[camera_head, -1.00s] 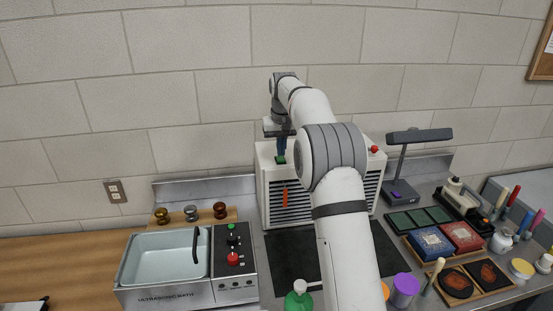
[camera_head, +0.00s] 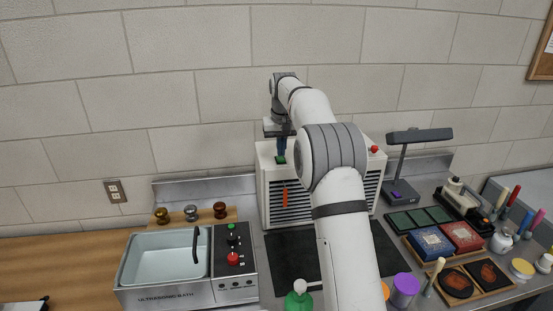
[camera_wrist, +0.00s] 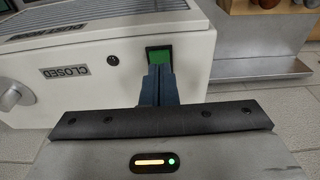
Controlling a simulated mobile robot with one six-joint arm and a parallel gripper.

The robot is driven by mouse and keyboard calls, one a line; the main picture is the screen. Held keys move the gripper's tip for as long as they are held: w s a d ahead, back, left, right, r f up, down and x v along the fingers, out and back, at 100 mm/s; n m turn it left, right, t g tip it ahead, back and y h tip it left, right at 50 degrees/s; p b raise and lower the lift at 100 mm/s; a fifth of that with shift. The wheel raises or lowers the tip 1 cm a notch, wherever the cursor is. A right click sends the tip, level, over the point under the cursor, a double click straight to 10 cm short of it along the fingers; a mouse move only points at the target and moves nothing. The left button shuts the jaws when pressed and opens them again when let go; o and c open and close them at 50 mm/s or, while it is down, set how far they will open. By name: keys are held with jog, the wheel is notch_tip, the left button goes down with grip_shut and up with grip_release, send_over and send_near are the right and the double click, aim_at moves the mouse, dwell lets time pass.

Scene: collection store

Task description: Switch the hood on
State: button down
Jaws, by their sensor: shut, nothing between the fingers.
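The hood is a white box (camera_head: 267,206) with dark louvres, standing against the wall; part of it is hidden behind my arm. In the wrist view its white top (camera_wrist: 95,65) carries a label reading "CLOSED" and partly visible "DUST" lettering. A square green button (camera_wrist: 159,54) in a dark frame sits near its corner; it also shows in the head view (camera_head: 281,161). My gripper (camera_wrist: 160,70) is shut and empty, its blue fingertips pointing at the button's near edge. They look at or touching it; contact and whether the button is pressed in I cannot tell.
An ultrasonic bath (camera_head: 165,297) with its own green and red controls stands left of the hood. A red knob (camera_head: 374,149) is on the hood's right. A desk lamp (camera_head: 420,135) and trays stand to the right. A green bottle (camera_head: 298,303) is in front.

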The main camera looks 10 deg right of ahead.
aim_at(281, 160)
jog(key=shift+f+b, duration=0.45)
jog(key=shift+f, duration=0.3)
dwell(0.4)
notch_tip(281, 160, up, 5)
jog(key=p, duration=0.5)
jog(key=shift+r, duration=1)
